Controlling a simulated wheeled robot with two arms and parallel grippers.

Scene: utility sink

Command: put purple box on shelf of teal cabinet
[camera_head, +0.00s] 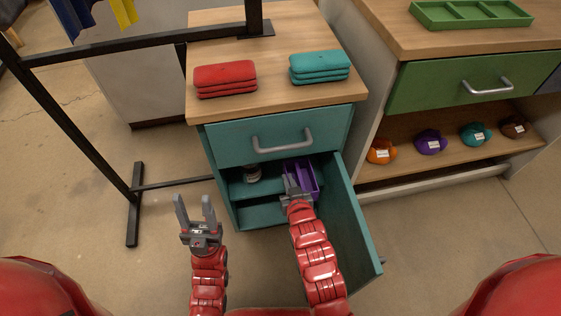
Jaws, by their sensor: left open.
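The purple box (305,174) is an open tray at the mouth of the teal cabinet (222,146), by the right side of its inner shelf (238,188). I cannot tell whether it rests on the shelf. My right gripper (292,184) is at the near left part of the box and overlaps it; its jaws are too small and covered to read. My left gripper (195,211) is open and empty, fingers up, in front of the cabinet's left side. The cabinet door (355,215) stands open to the right of my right arm.
A small jar (252,174) stands inside the cabinet, left of the box. Red cloths (225,79) and teal cloths (319,67) lie on top. A black rack (80,130) stands at left. A green-drawer cabinet (455,88) with several caps is at right.

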